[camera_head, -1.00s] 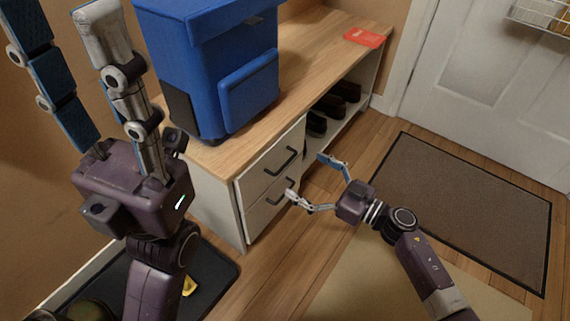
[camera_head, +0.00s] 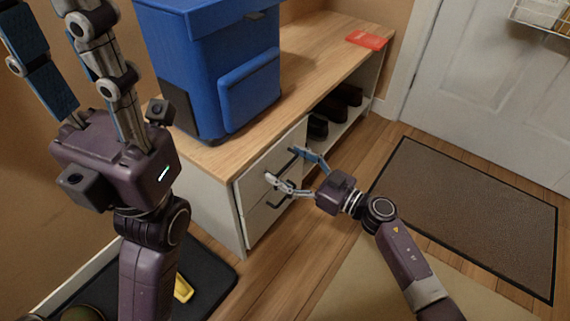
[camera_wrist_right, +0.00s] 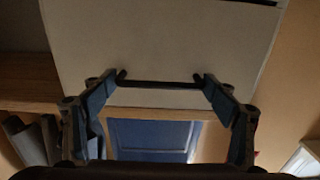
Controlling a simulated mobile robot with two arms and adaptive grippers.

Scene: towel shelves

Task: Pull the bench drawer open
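The wooden-topped bench has two white drawers at its near end, an upper drawer (camera_head: 263,178) and a lower drawer (camera_head: 262,213). Both look shut, each with a dark bar handle. My right gripper (camera_head: 282,164) is open at the upper drawer's handle, its fingers spread toward the two ends of the bar and partly covering it. In the right wrist view, the handle (camera_wrist_right: 160,84) lies across the gap between the open fingertips; contact cannot be told. My left gripper (camera_head: 52,15) is raised at the upper left with its fingers apart, away from the drawers.
A blue box (camera_head: 205,70) stands on the bench top (camera_head: 315,55), with a red item (camera_head: 366,40) farther back. Dark shoes (camera_head: 330,115) sit in the open shelf. A brown mat (camera_head: 475,215) and bare floor lie to the right. A black tray (camera_head: 205,285) is at lower left.

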